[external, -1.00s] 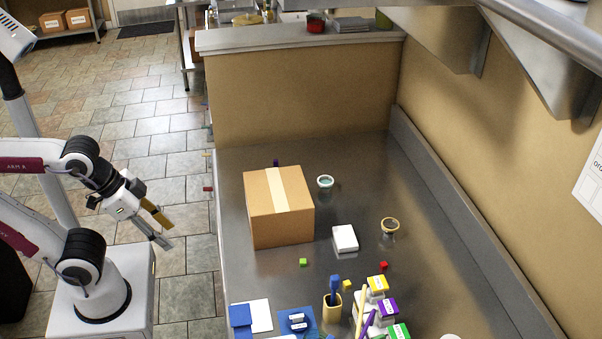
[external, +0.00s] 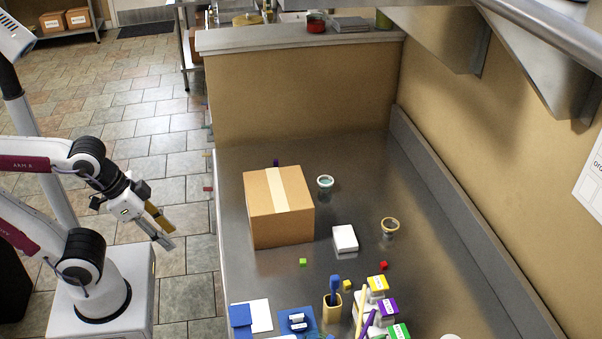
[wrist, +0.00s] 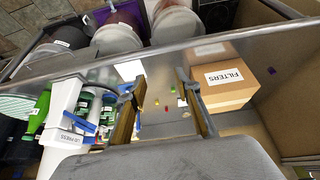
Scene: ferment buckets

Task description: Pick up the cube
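Small cubes lie on the steel counter: a green cube (external: 303,262), a yellow cube (external: 347,285) and a red cube (external: 383,265). The task does not say which cube is meant. In the wrist view, small coloured specks, including a yellow cube (wrist: 157,102) and a red cube (wrist: 166,108), show far off between the fingers. My gripper (external: 166,232) is over the tiled floor left of the counter, well away from the cubes. In the wrist view my gripper (wrist: 160,100) has its fingers apart with nothing between them.
A large cardboard box (external: 280,212) stands on the counter's left side, between back and middle. A white box (external: 345,238), a jar (external: 390,227) and a cup holding a blue tool (external: 333,307) stand near the cubes. Lidded buckets (wrist: 118,38) show in the wrist view.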

